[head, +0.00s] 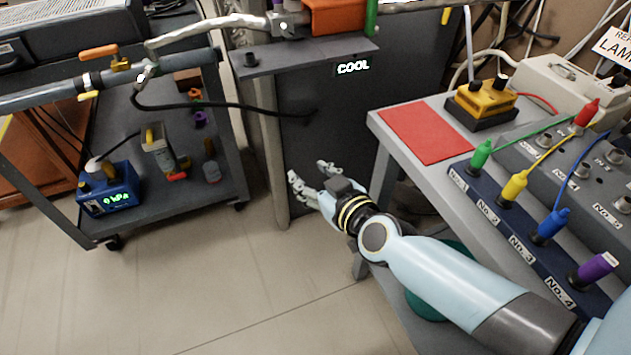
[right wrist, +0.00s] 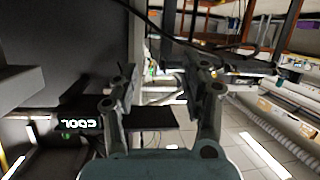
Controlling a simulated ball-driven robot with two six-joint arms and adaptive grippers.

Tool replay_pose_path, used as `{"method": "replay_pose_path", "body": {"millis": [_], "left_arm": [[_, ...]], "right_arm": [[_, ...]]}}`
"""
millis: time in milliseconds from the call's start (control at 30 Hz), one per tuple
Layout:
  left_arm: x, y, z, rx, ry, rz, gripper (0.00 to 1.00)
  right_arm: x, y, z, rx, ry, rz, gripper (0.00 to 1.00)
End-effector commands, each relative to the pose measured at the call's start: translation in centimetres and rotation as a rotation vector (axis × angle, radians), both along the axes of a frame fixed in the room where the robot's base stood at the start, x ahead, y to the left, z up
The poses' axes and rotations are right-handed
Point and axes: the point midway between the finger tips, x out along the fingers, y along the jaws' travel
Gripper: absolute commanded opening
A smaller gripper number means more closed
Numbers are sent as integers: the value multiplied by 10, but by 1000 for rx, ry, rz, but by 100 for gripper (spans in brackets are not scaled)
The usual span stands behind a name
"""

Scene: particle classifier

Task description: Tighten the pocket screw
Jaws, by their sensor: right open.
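I cannot make out a pocket screw in either view. My right gripper (head: 307,173) is open and empty, in the air in front of the dark cabinet (head: 335,120) and left of the grey bench. It also shows open in the right wrist view (right wrist: 160,82), with nothing between its fingers. The display shows upside down in the right wrist view (right wrist: 80,124). My left gripper is not in view.
The bench holds a red mat (head: 424,132), a yellow box (head: 483,98) and several coloured plugs in a numbered rack. A trolley (head: 160,213) with a blue gauge (head: 110,188) stands at left. A black hose (head: 215,105) spans trolley and cabinet. The floor between is clear.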

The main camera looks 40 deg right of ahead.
Motion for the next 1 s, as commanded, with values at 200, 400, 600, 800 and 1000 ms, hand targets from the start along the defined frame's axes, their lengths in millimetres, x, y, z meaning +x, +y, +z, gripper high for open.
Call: {"method": "replay_pose_path", "body": {"millis": [200,400,600,800,1000], "left_arm": [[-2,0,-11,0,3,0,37],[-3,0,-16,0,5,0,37],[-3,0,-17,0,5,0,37],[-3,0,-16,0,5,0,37],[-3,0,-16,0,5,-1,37]], "right_arm": [[-16,2,-43,8,73,19,47],[-25,3,-64,14,114,28,47],[-29,3,-71,16,129,31,47],[-29,3,-71,16,129,31,47],[-29,3,-71,16,128,31,47]]}}
